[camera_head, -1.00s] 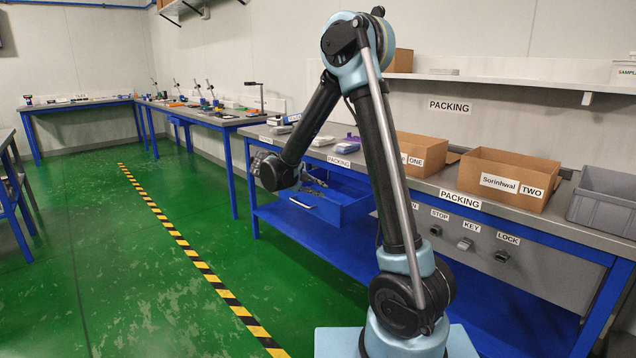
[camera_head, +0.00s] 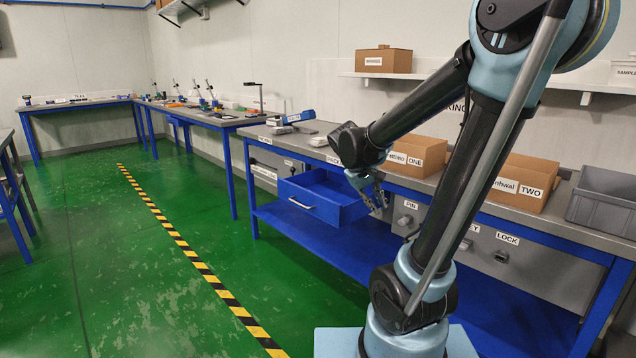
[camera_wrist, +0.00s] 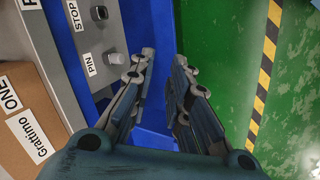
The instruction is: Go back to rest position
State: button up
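My gripper (camera_head: 371,205) hangs from my bent arm in front of the packing bench, to the right of the open blue drawer (camera_head: 322,200). In the wrist view, the two fingers of my gripper (camera_wrist: 164,56) stand apart with a gap between them, and I see nothing held. The fingers point down past the bench front, with the blue bench frame and the green floor below.
Two cardboard boxes stand on the bench, ONE (camera_head: 421,152) and TWO (camera_head: 524,180), with a grey bin (camera_head: 602,200) further right. The grey panel with knobs (camera_wrist: 118,58) is close to the fingers. The green floor (camera_head: 110,270) at left is clear.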

jog(key=s+f+m+y, duration=0.2)
jog(key=s+f, duration=0.2)
jog(key=s, duration=0.5)
jog(key=s+d+f+m+y, duration=0.1)
jog(key=s+f+m+y, duration=0.1)
jog(key=s, duration=0.8)
notch_tip(320, 180, down, 2)
jog(key=shift+s+f+y, duration=0.1)
jog(key=shift+s+y, duration=0.1)
jog(key=shift+y, duration=0.4)
jog(key=shift+w+f, duration=0.2)
jog(key=shift+w, duration=0.2)
